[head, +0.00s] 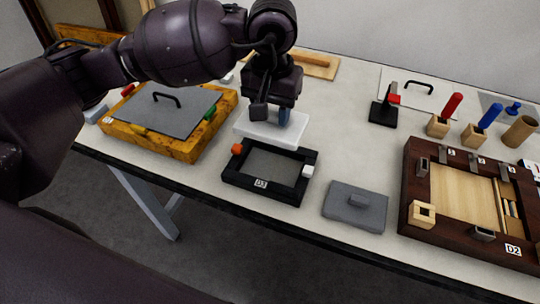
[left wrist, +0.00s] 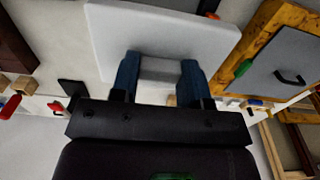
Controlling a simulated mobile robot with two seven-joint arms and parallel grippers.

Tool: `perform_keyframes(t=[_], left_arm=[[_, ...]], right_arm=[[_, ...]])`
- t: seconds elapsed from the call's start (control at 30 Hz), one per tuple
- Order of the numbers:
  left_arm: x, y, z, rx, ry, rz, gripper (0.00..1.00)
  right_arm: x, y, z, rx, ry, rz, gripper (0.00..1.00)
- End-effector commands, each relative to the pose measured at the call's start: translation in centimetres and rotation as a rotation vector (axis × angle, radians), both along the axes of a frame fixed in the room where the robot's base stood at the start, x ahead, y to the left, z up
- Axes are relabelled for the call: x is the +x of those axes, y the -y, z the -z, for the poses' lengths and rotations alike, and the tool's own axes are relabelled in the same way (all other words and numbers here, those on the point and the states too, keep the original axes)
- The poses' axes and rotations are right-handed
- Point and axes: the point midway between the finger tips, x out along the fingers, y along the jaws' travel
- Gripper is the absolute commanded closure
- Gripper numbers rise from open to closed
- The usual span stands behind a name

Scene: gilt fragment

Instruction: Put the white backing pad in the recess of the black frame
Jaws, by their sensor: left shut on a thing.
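The white backing pad (head: 268,130) is a flat white plate, just behind the black frame (head: 243,191) in the head view. My left gripper (head: 272,112) is shut on the raised grip block of the pad. In the left wrist view the two blue fingertips (left wrist: 161,72) close on that block, and the pad (left wrist: 160,32) spreads out beyond them. The frame carries a D3 label, an orange block on its left side and a white block on its right. Its grey recess (head: 270,166) shows empty. I cannot tell whether the pad touches the table. My right gripper is not in view.
A dark wooden D2 frame (head: 415,212) stands farther right. A yellow wooden frame (head: 190,148) with a grey handled panel (head: 179,112) is at left. Behind are a black and red clamp (head: 384,108) and wooden holders (head: 438,126).

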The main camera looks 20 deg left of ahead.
Motion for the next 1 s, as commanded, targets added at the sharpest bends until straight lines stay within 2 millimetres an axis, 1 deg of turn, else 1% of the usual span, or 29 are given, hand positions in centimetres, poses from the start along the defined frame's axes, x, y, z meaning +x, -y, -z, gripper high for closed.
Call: perform_keyframes(t=[0.03, 0.1, 0.3, 0.43, 0.67, 0.9, 1.0], left_arm=[[-0.1, 0.0, 1.3, -0.001, -0.005, -0.001, 0.81], [-0.1, 0.0, 2.9, 0.0, -0.006, -0.001, 0.81], [-0.1, 0.0, 6.9, -0.001, -0.004, -0.001, 0.81], [0.0, 0.0, 8.4, -0.001, -0.002, -0.001, 0.81], [0.0, 0.0, 9.6, -0.001, -0.001, 0.0, 0.81], [-0.1, 0.0, 12.8, -0.001, -0.003, -0.001, 0.81], [0.0, 0.0, 13.3, -0.001, 0.0, 0.0, 0.81]], right_arm=[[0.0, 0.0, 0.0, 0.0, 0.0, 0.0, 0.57], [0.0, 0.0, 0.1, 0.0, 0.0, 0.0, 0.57], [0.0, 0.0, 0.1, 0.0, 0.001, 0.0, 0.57], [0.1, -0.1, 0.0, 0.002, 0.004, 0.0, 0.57], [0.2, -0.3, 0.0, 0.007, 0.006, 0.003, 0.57], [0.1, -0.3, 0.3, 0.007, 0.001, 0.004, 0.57], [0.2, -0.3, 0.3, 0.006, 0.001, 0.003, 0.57]])
